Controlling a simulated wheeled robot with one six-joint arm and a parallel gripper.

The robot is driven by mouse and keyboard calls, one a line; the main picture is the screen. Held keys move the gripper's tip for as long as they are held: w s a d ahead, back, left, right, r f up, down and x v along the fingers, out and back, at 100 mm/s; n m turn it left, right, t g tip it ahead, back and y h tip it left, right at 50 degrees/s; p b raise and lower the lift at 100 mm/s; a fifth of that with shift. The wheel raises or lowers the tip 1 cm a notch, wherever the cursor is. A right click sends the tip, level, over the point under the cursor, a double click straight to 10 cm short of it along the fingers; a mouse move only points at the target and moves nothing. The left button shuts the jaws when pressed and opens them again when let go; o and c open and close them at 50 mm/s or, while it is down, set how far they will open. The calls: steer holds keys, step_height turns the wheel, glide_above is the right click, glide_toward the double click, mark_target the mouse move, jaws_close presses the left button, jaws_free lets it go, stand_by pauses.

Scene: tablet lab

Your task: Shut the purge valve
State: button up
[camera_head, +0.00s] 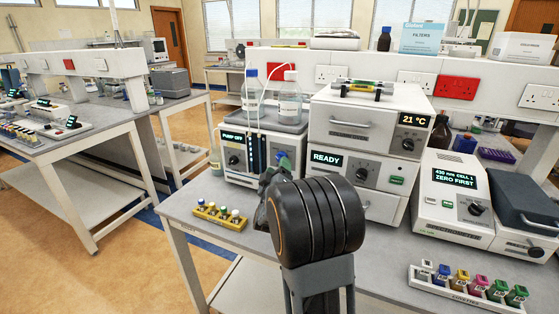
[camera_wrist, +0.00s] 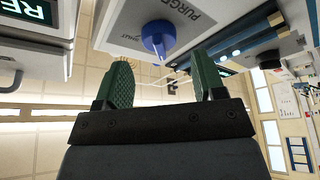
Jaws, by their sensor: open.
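The purge valve is a blue round knob (camera_wrist: 157,38) on a light panel marked PURGE, seen upside down in the wrist view. A white pointer or tube part shows just below it. In the head view a small blue spot at the pump's right side looks like the same knob (camera_head: 281,155). My gripper (camera_wrist: 163,78) is open, its two green padded fingers spread apart. The knob lies ahead of the gap between them, and nothing is held. In the head view my dark arm hides most of the gripper and the pump's lower right. I cannot tell the knob's angle.
The pump (camera_head: 233,157) reads PUMP OFF, with two bottles (camera_head: 290,98) and thin tubing above it. The oven-like unit (camera_head: 335,178) reading READY stands close on the right. A yellow vial rack (camera_head: 219,216) sits at the front left, and a cuvette rack (camera_head: 462,293) at the front right.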

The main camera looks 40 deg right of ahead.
steer(key=shift+x, duration=1.6)
steer(key=c, duration=0.9)
steer(key=shift+o, duration=0.2)
steer(key=shift+f, duration=0.1)
